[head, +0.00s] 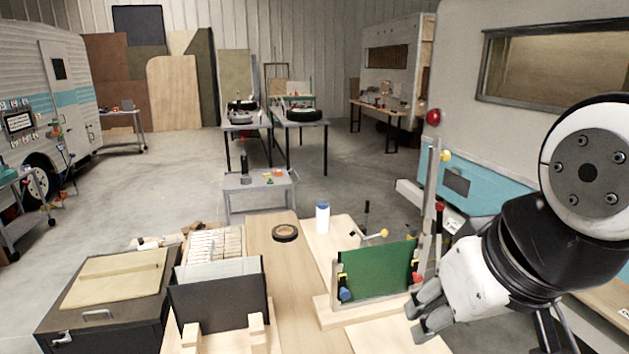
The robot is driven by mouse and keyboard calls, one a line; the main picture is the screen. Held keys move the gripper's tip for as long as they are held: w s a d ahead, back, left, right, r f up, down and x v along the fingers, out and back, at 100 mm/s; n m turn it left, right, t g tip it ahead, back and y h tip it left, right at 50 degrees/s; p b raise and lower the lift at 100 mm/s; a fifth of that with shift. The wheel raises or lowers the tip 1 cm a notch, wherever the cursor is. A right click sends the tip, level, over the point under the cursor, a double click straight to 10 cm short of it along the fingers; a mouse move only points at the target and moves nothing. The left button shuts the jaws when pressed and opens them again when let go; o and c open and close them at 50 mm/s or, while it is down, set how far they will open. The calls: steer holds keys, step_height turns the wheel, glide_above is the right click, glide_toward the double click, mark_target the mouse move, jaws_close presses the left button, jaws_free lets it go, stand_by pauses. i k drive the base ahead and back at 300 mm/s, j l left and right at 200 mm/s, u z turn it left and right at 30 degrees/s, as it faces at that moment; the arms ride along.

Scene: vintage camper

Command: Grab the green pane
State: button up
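The green pane (376,270) stands upright in a wooden holder (327,316) on the bench, right of the middle in the head view. Small blue, yellow and red clamp-like parts sit at its side edges. My gripper (412,321) is just right of the pane's lower right corner, apart from it as far as I can tell. Its two fingers point left and are separated, with nothing seen between them. My forearm and wrist come in from the right edge. The pane's back is hidden.
A dark panel (220,302) stands in a rack to the left, beside a dark case (105,305). A white bottle (322,217) and a round roll (285,233) stand behind. A blue-and-white camper is at right.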

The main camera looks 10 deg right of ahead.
mark_target(377, 270)
steer(key=l+u, duration=0.9)
steer(key=l, duration=0.75)
steer(key=k+l+u, duration=0.1)
steer(key=l, duration=0.4)
steer(key=k+l, duration=0.1)
steer(key=l, duration=0.4)
steer(key=k+l+u, duration=0.15)
steer(key=l, duration=0.85)
steer(key=k+l, duration=0.1)
steer(key=k, duration=0.25)
steer(key=k+l, duration=0.15)
steer(key=k, duration=0.25)
steer(key=i+l+u, duration=0.4)
steer(key=i, duration=0.25)
steer(key=i+l+u, duration=0.4)
steer(key=i+l, duration=0.15)
steer(key=l, duration=0.3)
